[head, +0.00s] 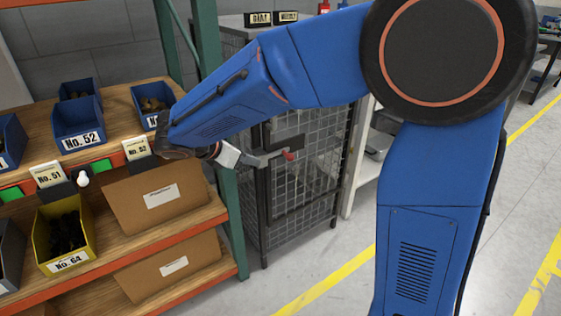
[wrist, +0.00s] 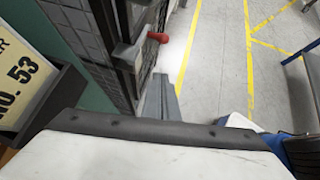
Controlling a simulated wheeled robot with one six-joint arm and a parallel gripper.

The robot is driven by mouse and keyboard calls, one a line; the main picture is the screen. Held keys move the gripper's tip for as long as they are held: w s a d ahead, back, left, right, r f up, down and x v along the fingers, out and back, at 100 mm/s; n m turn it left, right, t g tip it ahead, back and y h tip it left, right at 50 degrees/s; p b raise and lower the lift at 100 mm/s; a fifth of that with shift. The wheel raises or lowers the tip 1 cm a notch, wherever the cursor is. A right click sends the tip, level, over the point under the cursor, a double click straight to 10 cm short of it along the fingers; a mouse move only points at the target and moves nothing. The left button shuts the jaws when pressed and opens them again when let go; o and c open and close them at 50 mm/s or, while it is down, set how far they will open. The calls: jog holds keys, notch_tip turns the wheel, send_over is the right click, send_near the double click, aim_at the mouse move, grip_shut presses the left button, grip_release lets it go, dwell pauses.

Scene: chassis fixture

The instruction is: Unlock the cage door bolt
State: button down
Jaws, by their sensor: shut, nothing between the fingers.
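The wire-mesh cage (head: 318,187) with a dark frame stands behind the shelf in the head view. In the wrist view the red knob (wrist: 158,37) sticks out to the right from a grey metal bolt part (wrist: 130,52). The shut fingers (wrist: 160,95) show below the knob with a gap in the picture. I cannot tell whether they touch the bolt.
A shelf rack (head: 222,240) with bins and cardboard boxes stands close at left, its green post beside my gripper. A label reading No. 53 (wrist: 22,80) is near the wrist. Open floor (wrist: 215,65) with yellow lines lies to the right.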

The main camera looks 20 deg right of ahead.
send_near(292, 156)
notch_tip(292, 156, down, 6)
jog(key=w+d, duration=0.2)
jog(key=shift+w, duration=0.2)
dwell(0.4)
jog(key=shift+d+r, duration=0.1)
jog(key=shift+w+d, duration=0.25)
jog(key=shift+d, duration=0.45)
jog(key=shift+w+d, duration=0.2)
jog(key=shift+d, duration=0.5)
jog(key=shift+w+d, duration=0.25)
jog(key=shift+d, duration=0.45)
